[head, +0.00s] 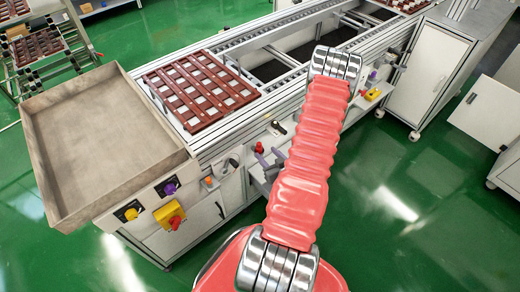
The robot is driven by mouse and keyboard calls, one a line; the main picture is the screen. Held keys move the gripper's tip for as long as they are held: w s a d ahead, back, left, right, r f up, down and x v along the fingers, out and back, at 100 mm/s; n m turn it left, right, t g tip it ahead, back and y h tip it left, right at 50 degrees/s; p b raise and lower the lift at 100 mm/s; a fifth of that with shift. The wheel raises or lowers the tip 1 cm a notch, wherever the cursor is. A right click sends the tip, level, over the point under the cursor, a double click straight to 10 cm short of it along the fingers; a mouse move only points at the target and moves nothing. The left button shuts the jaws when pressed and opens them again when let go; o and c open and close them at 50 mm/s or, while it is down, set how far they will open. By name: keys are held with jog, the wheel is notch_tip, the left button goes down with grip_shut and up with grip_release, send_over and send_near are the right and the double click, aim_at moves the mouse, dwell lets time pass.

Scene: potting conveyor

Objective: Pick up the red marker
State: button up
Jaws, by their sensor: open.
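I cannot make out a red marker for sure in the head view. A small red-tipped piece (259,147) shows at the conveyor's front side, left of my arm, but it is too small to tell what it is. My arm, in a pink-red ribbed sleeve with metal rings, reaches from the bottom up over the conveyor's front edge. My gripper does not show; the view ends at the arm's far metal rings, so what lies beyond or behind them is hidden.
A brown slotted tray (200,90) lies on the conveyor (290,95). A white cabinet (430,72) stands at the right. The green floor (420,215) at lower right is clear.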

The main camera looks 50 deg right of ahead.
aim_at(261, 149)
jog(key=shift+w, duration=0.1)
jog(key=shift+x, duration=2.5)
jog(key=shift+w+a, duration=0.1)
jog(key=shift+a, duration=0.1)
jog(key=shift+c, duration=0.2)
jog(key=c, duration=1.1)
notch_tip(261, 149, up, 10)
